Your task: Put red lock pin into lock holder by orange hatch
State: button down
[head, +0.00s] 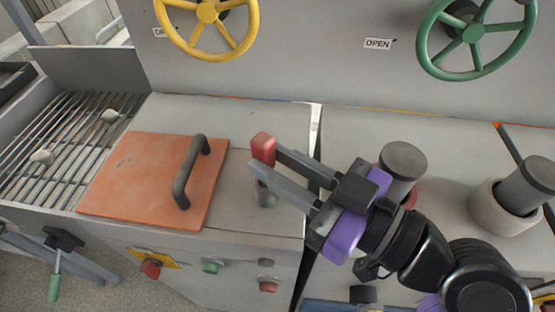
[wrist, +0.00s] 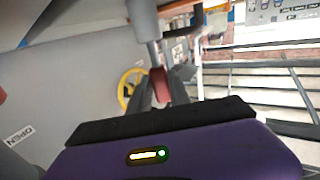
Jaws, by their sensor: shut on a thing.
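The red lock pin (head: 263,147) is held between the fingertips of my gripper (head: 268,162), with its red head uppermost. In the wrist view the red head (wrist: 158,84) sits between both fingers, and a grey shaft (wrist: 153,54) runs from it toward a grey cylinder (wrist: 144,18). That cylinder appears to be the lock holder (head: 265,196), standing on the grey top right of the orange hatch (head: 140,180). The pin is over the holder and looks upright; I cannot tell whether its tip is inside. The hatch lies flat with its dark handle (head: 190,172) upward.
A grate (head: 60,140) with small pale pieces lies at the left. Grey cylinders stand on the right, one (head: 403,160) behind my gripper and one in a pale ring (head: 492,208). A yellow wheel (head: 207,12) and green wheel (head: 474,33) are on the back panel.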

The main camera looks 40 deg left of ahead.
jog(key=shift+f+b, duration=1.5)
jog(key=shift+f, duration=0.25)
jog(key=c, duration=1.1)
grip_release()
jog(key=shift+c, duration=0.2)
jog(key=d, duration=0.8)
jog(key=shift+w+r, duration=0.1)
jog(key=shift+a, duration=0.1)
